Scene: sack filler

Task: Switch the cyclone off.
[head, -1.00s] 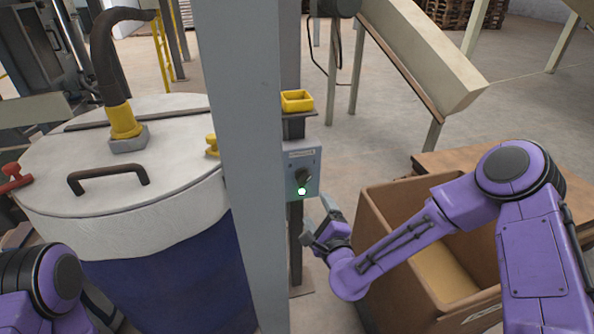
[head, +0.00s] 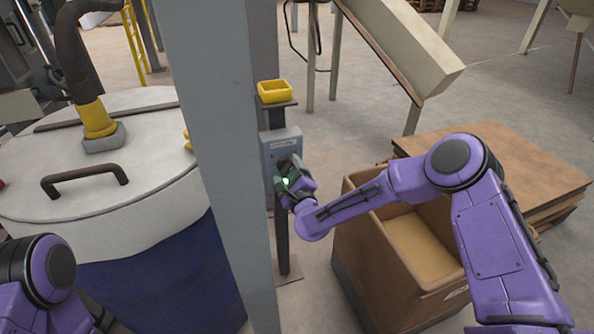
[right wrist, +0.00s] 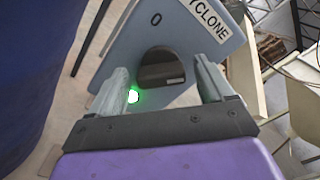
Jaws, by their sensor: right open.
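The grey-blue cyclone switch box (head: 281,145) is fixed on a post in the middle of the head view. In the right wrist view its label (right wrist: 203,18) reads "CYCLONE" in part, with a "0" mark beside the dark rotary knob (right wrist: 161,68). A green lamp (right wrist: 132,96) is lit below the knob. My right gripper (head: 291,175) is at the box. In the right wrist view its open fingers (right wrist: 168,88) stand on either side of the knob; I cannot tell whether they touch it. My left gripper is not in view; only part of my left arm shows.
A yellow tray (head: 275,91) sits on a small shelf above the box. A thick grey column (head: 218,150) stands just left. A white-lidded drum (head: 110,165) is farther left. A brown open carton (head: 365,245) stands below my right arm, beside stacked boards (head: 500,165).

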